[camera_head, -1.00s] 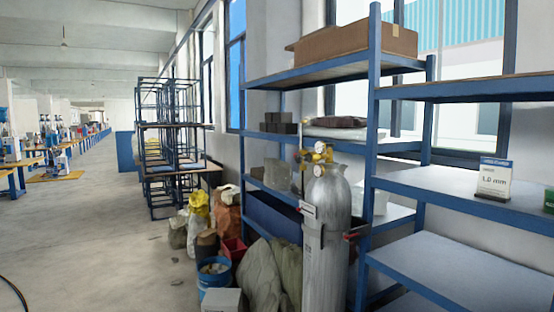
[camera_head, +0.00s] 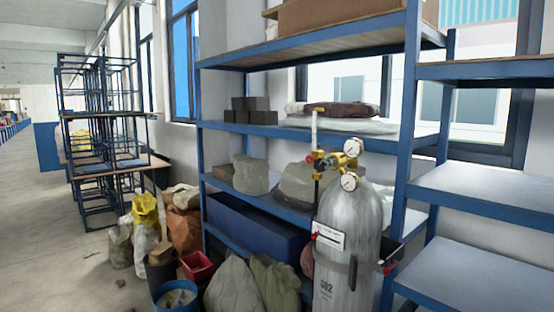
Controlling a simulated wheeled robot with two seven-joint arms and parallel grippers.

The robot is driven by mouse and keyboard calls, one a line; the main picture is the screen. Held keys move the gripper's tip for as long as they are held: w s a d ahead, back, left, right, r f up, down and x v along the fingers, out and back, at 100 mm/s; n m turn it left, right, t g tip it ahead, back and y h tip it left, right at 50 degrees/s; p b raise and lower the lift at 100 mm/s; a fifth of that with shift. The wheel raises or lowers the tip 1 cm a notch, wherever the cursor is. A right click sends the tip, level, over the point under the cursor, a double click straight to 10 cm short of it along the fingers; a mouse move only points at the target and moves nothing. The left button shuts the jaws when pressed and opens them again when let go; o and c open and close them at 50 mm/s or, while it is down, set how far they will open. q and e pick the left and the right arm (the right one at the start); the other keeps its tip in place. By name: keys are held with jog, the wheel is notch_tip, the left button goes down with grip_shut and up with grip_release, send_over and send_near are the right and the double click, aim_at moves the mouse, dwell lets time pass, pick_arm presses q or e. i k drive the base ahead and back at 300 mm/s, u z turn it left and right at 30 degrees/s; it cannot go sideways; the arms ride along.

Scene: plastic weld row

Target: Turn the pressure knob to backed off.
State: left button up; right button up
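A grey gas cylinder (camera_head: 344,245) stands upright in front of the blue shelves, with a label and dark lettering on its side. A brass regulator (camera_head: 336,160) sits on its top, with two round white gauges, one at the upper right (camera_head: 353,147) and one lower (camera_head: 349,181). A small red part (camera_head: 310,160) shows at the regulator's left side; I cannot tell for sure whether it is the pressure knob. A clear upright tube (camera_head: 314,130) rises beside it. Neither of my grippers is in view.
A strap with red ends (camera_head: 388,267) runs around the cylinder. Blue shelving (camera_head: 412,110) stands behind and to the right. Sacks (camera_head: 232,285), a blue bucket (camera_head: 176,298) and a red bin (camera_head: 197,267) crowd the floor at left. Open floor (camera_head: 60,250) lies farther left.

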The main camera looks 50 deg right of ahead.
aim_at(320, 164)
jog(key=z, duration=0.85)
jog(key=i, duration=1.25)
jog(key=z, duration=1.2)
